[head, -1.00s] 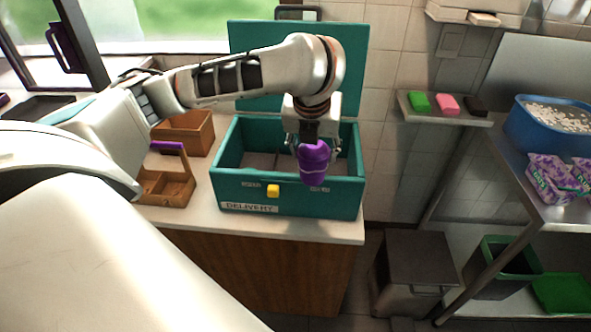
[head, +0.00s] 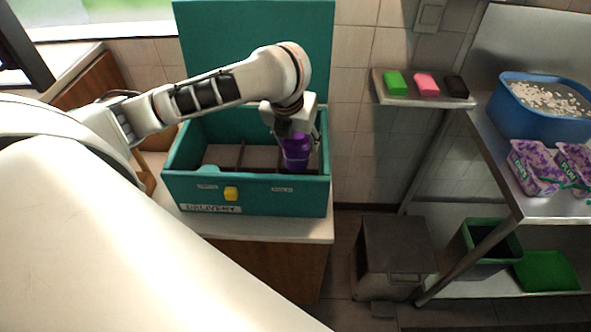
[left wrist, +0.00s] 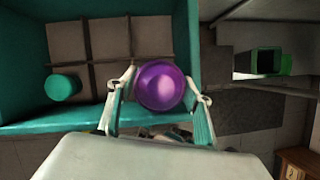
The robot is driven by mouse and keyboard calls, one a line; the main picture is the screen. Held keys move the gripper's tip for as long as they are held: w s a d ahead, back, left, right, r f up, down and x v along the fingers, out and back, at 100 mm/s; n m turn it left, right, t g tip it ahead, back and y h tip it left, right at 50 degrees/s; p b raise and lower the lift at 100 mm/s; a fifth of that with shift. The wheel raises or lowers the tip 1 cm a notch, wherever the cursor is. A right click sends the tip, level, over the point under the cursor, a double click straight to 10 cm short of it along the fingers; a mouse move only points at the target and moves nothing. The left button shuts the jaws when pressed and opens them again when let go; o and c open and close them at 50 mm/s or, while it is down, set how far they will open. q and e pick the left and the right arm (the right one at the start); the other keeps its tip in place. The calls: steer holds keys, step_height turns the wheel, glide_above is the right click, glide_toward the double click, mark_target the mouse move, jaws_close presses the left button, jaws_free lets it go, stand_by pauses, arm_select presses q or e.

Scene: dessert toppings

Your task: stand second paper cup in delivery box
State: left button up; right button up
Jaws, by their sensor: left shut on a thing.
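The teal delivery box (head: 255,197) stands open on the counter, its lid (head: 254,50) raised at the back. Its inside is split by dividers (left wrist: 88,48). My left gripper (head: 295,137) is shut on a purple paper cup (head: 296,153), which is upright over the right part of the box, near the front wall. In the left wrist view the cup (left wrist: 161,86) sits between the two fingers. Whether its base touches the box floor is hidden. A teal cup (left wrist: 62,87) stands in a left compartment and shows partly in the head view (head: 208,169). My right gripper is not in view.
A yellow latch (head: 231,193) is on the box front. A wall shelf (head: 424,101) with green, pink and black blocks is at right. Beyond it a metal rack holds a blue tub (head: 545,107) and purple packs (head: 535,165). A grey bin (head: 393,252) stands on the floor.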

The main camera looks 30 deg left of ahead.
mark_target(297, 172)
arm_select(q)
step_height(297, 172, down, 7)
steer(key=shift+r, duration=0.1)
step_height(297, 172, down, 5)
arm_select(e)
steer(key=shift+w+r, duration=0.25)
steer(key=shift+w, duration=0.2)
arm_select(q)
steer(key=o, duration=1)
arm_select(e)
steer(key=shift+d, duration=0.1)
